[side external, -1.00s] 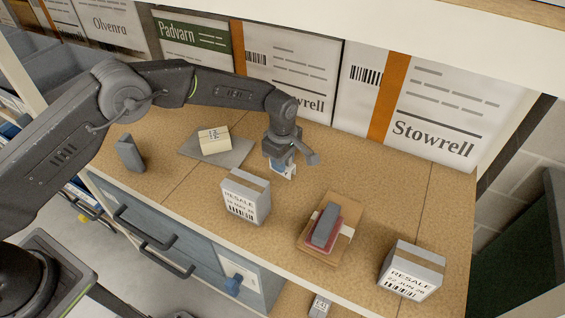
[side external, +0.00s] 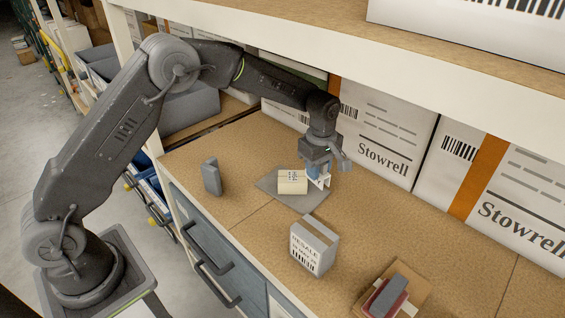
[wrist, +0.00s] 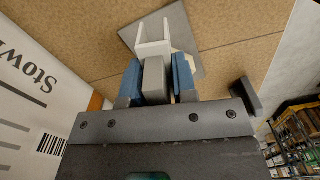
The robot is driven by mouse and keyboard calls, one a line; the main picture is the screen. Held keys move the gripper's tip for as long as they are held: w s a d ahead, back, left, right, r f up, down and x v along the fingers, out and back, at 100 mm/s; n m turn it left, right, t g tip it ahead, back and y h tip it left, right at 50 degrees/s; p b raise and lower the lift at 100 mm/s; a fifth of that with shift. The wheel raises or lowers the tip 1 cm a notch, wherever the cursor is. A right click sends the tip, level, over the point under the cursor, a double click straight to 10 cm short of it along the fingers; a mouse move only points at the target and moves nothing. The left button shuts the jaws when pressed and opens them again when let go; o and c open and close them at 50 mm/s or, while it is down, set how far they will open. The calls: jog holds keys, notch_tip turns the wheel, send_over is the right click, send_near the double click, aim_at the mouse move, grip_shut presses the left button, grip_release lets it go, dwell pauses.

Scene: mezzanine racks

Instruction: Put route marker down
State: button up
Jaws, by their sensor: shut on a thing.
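My gripper (side external: 318,178) is shut on a grey-and-white piece, which I take to be the route marker. In the wrist view its grey block (wrist: 154,78) sits between blue finger pads, with a white forked end (wrist: 154,42) pointing away from me. In the side view its white part (side external: 322,181) shows low under the jaws, beside a cream block (side external: 292,181) with dark print. That block rests on a flat grey pad (side external: 312,202), which also shows in the wrist view (wrist: 178,22). I cannot tell whether the marker touches the pad or the block.
An upright grey block (side external: 211,177) stands left of the pad. A grey RESALE box (side external: 314,245) stands in front, and a stack with a red item (side external: 388,298) lies front right. Large Stowrell boxes (side external: 376,135) line the back under an upper shelf (side external: 300,30).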

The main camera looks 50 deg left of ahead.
jog(key=s+a+n, duration=0.1)
jog(key=s+a, duration=0.2)
jog(key=a, duration=1.7)
jog(key=s+a+n, duration=0.1)
jog(key=s+a, duration=0.1)
jog(key=a, duration=1.8)
jog(key=w+d+f, duration=0.4)
jog(key=w, duration=0.1)
jog(key=w+d+f, duration=0.2)
jog(key=w, duration=0.1)
jog(key=shift+w+f, duration=0.25)
jog(key=shift+f, duration=2.1)
jog(key=shift+f, duration=0.1)
jog(key=o, duration=0.9)
